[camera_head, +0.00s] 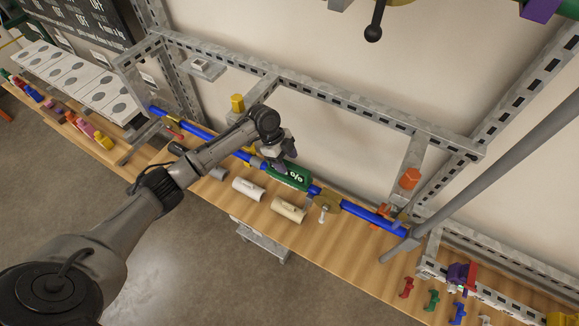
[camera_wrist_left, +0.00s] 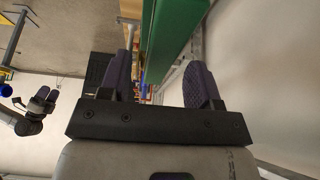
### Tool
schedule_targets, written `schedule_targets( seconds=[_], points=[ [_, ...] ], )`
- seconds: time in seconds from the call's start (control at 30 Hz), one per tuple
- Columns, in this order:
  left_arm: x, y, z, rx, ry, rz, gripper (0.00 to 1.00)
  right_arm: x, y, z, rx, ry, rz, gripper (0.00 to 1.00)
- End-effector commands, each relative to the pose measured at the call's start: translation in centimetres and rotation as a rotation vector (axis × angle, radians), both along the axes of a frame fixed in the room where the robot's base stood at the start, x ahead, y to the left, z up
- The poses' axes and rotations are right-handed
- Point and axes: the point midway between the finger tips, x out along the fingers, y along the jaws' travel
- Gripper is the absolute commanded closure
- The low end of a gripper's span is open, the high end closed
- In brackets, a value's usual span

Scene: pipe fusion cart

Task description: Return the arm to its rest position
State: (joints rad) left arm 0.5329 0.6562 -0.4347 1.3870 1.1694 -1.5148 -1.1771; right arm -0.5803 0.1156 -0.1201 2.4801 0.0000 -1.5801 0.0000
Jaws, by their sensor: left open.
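My left arm (camera_head: 150,198) reaches in from the left over the wooden bench. My left gripper (camera_head: 281,162) is open just above a green block with white markings (camera_head: 292,177) on the blue pipe (camera_head: 362,215). In the left wrist view the two dark fingers of my left gripper (camera_wrist_left: 161,62) stand apart, with the green block (camera_wrist_left: 172,35) between and beyond them. Whether a finger touches it I cannot tell. Another arm's gripper (camera_wrist_left: 42,98), likely my right one, shows small at the left of the wrist view. My right gripper is not seen in the head view.
A metal frame (camera_head: 385,122) runs behind the bench (camera_head: 340,262). Two pale cylinders (camera_head: 248,187) lie in front of the pipe. An orange knob (camera_head: 409,178) and a yellow one (camera_head: 237,102) stand on frame brackets. Floor at the lower left (camera_head: 200,275) is clear.

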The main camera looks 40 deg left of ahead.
Motion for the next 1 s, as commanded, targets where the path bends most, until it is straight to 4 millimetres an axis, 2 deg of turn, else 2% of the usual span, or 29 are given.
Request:
schedule_targets(
  seconds=[0.1, 0.3, 0.67, 0.83, 0.93, 1.0],
  points=[
    [-0.1, 0.7, 1.4, 0.001, -0.002, -0.001, 0.43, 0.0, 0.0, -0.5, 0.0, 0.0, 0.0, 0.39],
    [-0.2, 1.4, 3.0, 0.0, 0.0, -0.001, 0.43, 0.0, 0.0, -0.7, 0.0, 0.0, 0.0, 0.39],
    [-0.3, 1.5, 3.4, -0.003, 0.017, 0.036, 0.43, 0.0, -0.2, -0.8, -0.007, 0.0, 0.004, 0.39],
    [-0.2, 1.6, 3.3, -0.008, 0.093, 0.21, 0.43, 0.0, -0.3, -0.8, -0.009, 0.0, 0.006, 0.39],
    [0.1, 2.6, 3.0, 0.049, 0.126, 0.378, 0.43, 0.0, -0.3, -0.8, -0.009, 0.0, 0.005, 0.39],
    [0.6, 3.0, 3.6, 0.11, 0.102, 0.492, 0.43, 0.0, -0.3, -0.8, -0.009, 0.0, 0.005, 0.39]
  ],
)
